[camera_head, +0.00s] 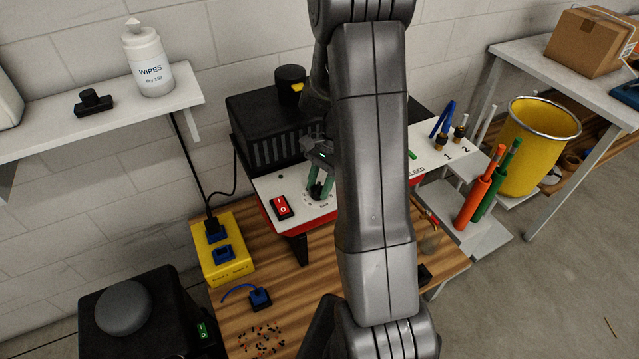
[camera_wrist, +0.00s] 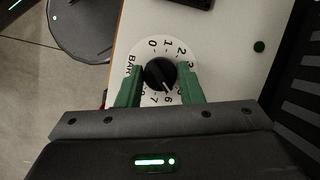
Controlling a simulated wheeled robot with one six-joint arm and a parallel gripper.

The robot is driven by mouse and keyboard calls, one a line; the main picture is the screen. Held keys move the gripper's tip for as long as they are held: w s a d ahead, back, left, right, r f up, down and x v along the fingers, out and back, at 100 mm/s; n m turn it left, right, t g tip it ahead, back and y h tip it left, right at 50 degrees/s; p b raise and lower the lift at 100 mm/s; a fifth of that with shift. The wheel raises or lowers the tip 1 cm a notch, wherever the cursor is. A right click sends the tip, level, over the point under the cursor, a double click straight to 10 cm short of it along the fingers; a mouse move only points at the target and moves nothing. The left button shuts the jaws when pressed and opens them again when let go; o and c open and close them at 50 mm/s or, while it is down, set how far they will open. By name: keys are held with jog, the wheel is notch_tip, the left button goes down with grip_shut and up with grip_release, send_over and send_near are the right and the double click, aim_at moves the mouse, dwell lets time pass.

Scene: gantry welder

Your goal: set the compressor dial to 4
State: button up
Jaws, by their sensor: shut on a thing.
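The compressor dial is a round black knob (camera_wrist: 160,73) on a white printed scale, seen in the wrist view. The numbers 0, 1 and 2 show above it and 6 and 7 below; some others are covered by my right finger. The knob's white pointer line slants down, near the 6. My gripper (camera_wrist: 159,84) has its green fingers on both sides of the knob, shut on it. In the head view, my gripper (camera_head: 320,185) reaches down to the dial scale (camera_head: 318,200) on the compressor's white panel, partly behind my arm.
A red rocker switch (camera_head: 282,207) is left of the dial. The black compressor housing (camera_head: 270,125) stands behind. A yellow socket box (camera_head: 224,250) sits on the wooden bench, lower left. Red and green cylinders (camera_head: 473,200) stand at the right.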

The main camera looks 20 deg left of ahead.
jog(key=n+h, duration=0.1)
jog(key=n, duration=0.2)
jog(key=shift+a+n, duration=0.15)
jog(key=shift+n, duration=0.25)
jog(key=shift+a+n+h, duration=0.1)
jog(key=shift+n+h, duration=0.8)
jog(key=shift+n, duration=1.4)
jog(key=o, duration=1)
jog(key=shift+c, duration=0.2)
jog(key=v, duration=1.4)
jog(key=shift+w+b, duration=0.15)
jog(key=shift+b, duration=0.25)
jog(key=shift+a+f, duration=0.15)
jog(key=shift+f, duration=0.05)
